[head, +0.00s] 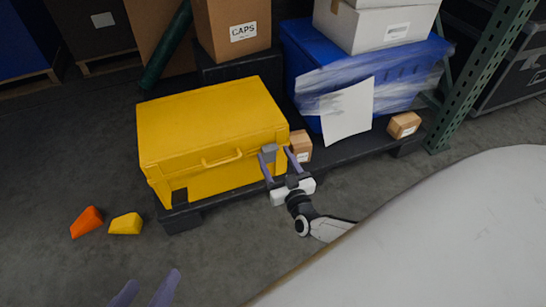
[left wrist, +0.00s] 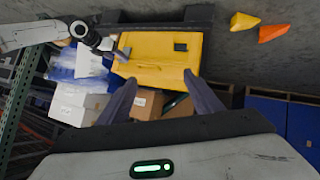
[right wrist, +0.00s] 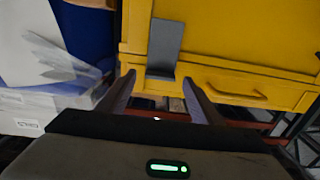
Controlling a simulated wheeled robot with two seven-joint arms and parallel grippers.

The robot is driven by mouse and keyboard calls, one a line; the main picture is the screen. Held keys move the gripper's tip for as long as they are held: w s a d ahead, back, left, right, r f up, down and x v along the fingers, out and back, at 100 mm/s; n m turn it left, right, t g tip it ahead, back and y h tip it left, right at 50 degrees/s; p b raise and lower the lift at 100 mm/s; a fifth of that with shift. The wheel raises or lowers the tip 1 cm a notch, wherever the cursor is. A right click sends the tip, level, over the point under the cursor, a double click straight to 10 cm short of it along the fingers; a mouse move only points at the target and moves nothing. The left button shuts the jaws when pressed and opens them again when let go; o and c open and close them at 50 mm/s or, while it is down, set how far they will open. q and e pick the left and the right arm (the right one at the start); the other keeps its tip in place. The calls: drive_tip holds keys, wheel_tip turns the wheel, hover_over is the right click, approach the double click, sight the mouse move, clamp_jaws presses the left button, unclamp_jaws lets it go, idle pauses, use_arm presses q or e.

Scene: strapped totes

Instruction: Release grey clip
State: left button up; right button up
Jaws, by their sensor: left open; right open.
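The yellow case (head: 210,125) lies closed on a black pallet, with a handle on its front. The grey clip (head: 269,152) sits at the front right of the case; it also shows in the right wrist view (right wrist: 165,42). My right gripper (head: 276,158) is open, with its fingers on either side of the clip's lower end; I cannot tell whether they touch it. A darker clip (head: 179,196) is at the front left of the case and shows in the left wrist view (left wrist: 181,47). My left gripper (head: 150,286) is open and empty, away from the case.
A blue tote (head: 310,75) with wrap and a white sheet (head: 347,110) stands behind right. Small cardboard boxes (head: 301,146) (head: 404,125) sit on the pallet (head: 200,212). Orange (head: 87,222) and yellow (head: 126,224) wedges lie on the floor. A green rack post (head: 480,75) stands right.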

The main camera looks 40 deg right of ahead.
drive_tip(key=shift+x, duration=1.05)
drive_tip(key=shift+c, duration=0.4)
clamp_jaws()
drive_tip(key=shift+s, duration=0.15)
